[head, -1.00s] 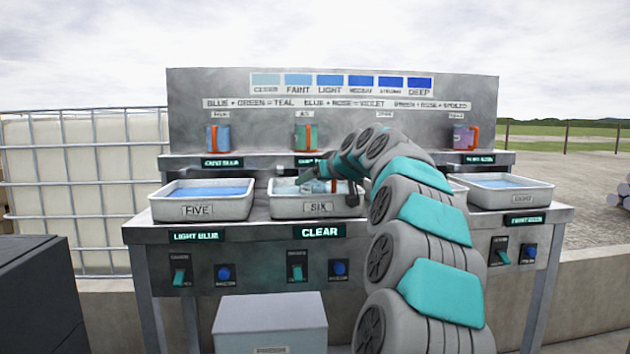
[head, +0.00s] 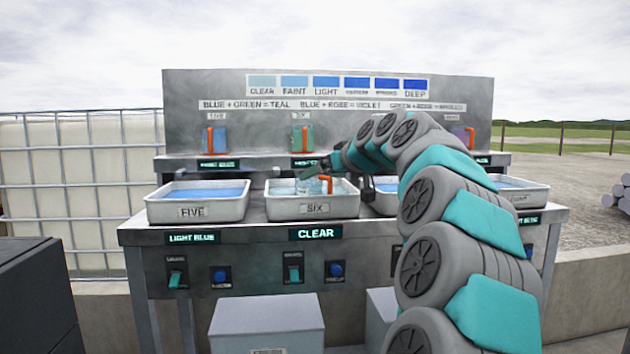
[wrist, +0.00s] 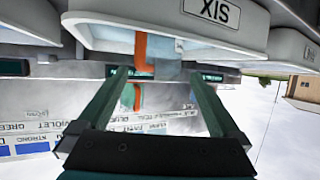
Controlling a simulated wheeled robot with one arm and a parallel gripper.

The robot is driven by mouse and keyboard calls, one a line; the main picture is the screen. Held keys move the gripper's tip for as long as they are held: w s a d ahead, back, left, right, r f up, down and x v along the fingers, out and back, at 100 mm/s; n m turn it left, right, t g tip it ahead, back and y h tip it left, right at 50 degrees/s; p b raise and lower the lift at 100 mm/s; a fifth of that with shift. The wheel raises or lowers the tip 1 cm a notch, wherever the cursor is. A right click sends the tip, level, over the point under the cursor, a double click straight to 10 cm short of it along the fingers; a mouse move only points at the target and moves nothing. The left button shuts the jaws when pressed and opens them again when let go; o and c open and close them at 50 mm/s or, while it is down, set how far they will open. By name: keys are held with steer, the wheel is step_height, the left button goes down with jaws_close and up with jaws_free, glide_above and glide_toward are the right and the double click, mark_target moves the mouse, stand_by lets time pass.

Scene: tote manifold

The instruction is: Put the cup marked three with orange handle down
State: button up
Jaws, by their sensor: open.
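A pale, see-through cup (head: 313,187) with an orange handle (head: 328,184) sits in the tray marked SIX (head: 312,209). In the wrist view, which is upside down, the orange handle (wrist: 141,52) and pale cup body (wrist: 168,62) show at the tray's edge. I cannot read a number on the cup. My gripper (head: 316,168) is just above and behind the cup in the head view. In the wrist view my gripper (wrist: 162,78) has its two fingers wide apart, with nothing held between them. The cup stands beyond the fingertips, apart from them.
The tray marked FIVE (head: 198,212) holds blue liquid on the left. Another tray (head: 522,196) is at right, partly behind my arm. Cups with orange handles stand on the back shelf: blue (head: 221,140), teal (head: 309,139) and violet (head: 458,134). A grey box (head: 267,322) stands in front.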

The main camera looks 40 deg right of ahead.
steer(key=v, duration=0.5)
